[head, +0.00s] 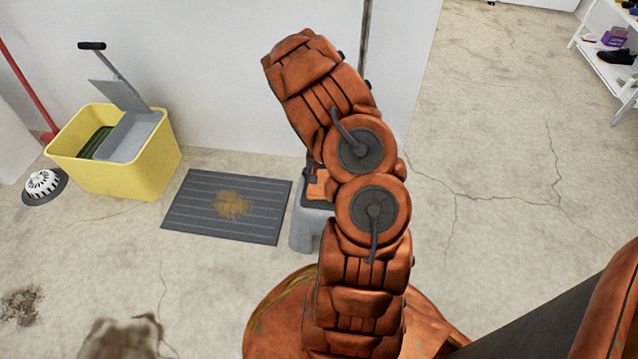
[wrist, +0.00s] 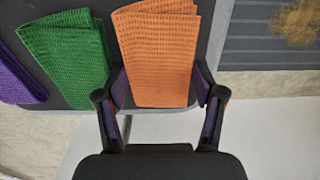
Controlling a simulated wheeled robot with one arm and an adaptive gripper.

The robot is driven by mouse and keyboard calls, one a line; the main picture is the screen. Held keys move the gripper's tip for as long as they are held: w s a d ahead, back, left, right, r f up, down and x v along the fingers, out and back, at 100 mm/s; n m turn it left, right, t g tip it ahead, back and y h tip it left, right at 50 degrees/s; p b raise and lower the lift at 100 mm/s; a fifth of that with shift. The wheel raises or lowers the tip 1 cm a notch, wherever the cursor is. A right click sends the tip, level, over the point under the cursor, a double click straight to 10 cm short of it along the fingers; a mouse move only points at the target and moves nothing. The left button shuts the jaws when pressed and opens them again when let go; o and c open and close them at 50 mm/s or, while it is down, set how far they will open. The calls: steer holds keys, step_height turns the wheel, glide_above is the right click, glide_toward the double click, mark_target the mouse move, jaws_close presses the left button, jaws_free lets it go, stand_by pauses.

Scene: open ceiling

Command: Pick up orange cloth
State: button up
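The folded orange cloth (wrist: 158,50) lies on a dark surface (wrist: 90,10) in the wrist view. My gripper (wrist: 161,82) is open, with one finger to each side of the cloth's near end in the picture. I cannot tell whether the fingers are level with the cloth or above it. No grip on it shows. In the head view, a small orange patch, likely the cloth (head: 317,186), shows on a grey stand (head: 307,228) mostly hidden by my arm.
A green cloth (wrist: 65,55) and a purple cloth (wrist: 15,78) lie left of the orange one. A striped grey mat (head: 190,205) with a brown stain is on the floor. A yellow mop bucket (head: 150,165) stands by the wall. Open floor lies to the right.

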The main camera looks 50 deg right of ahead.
steer(key=c, duration=0.4)
steer(key=shift+o, duration=0.2)
step_height(320, 180, up, 4)
steer(key=shift+f+p, duration=0.1)
steer(key=shift+p, duration=1)
steer(key=s+a+r+p, duration=0.1)
steer(key=s+a+p, duration=0.2)
steer(key=s, duration=1.1)
steer(key=a, duration=0.3)
steer(key=shift+s+a+p, duration=0.25)
steer(key=shift+a+p, duration=0.05)
steer(key=shift+a, duration=0.1)
steer(key=shift+r, duration=0.1)
